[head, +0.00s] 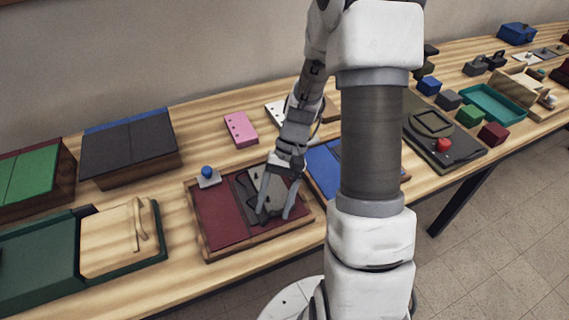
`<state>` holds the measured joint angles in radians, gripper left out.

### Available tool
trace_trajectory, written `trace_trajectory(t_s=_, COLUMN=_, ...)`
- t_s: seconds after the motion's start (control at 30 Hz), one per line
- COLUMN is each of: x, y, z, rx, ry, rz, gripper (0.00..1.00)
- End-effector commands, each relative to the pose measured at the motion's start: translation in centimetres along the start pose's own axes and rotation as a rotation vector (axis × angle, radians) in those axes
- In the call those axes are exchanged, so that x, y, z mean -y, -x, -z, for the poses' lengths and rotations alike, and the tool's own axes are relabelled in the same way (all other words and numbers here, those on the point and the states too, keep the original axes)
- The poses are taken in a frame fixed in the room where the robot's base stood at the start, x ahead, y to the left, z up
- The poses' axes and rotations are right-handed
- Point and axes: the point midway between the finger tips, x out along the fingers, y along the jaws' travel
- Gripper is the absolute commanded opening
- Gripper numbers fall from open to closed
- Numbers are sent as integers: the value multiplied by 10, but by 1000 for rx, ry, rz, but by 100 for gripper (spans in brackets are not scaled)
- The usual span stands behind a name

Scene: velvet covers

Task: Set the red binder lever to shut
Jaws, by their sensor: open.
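The red binder (220,218) lies open on the table, a dark red panel on its left side. On its right side is a grey plate with a dark metal mechanism (248,192); the lever's position is too small and covered to tell. A grey bracket with a blue knob (208,172) sits at the binder's back left edge. My gripper (275,212) is open, pointing down over the binder's right side. Its fingers hide part of the mechanism, and I cannot tell whether they touch it.
A green case with a wooden lid (112,243) stands to the left, a dark grey box (130,150) behind it. A blue binder (325,167) is close on the right, partly hidden by my arm. A pink block (240,129) lies behind. A grey board with a red knob (443,145) is farther right.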

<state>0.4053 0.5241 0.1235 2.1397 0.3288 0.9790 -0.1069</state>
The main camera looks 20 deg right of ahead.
Motion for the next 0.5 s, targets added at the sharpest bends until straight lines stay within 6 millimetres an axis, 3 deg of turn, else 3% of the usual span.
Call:
trace_trajectory(t_s=0.3, x=0, y=81, z=0, rx=-5, ry=-1, rz=-1, gripper=64)
trace_trajectory(t_s=0.5, x=-1, y=123, z=0, rx=-5, ry=-2, rz=-1, gripper=64)
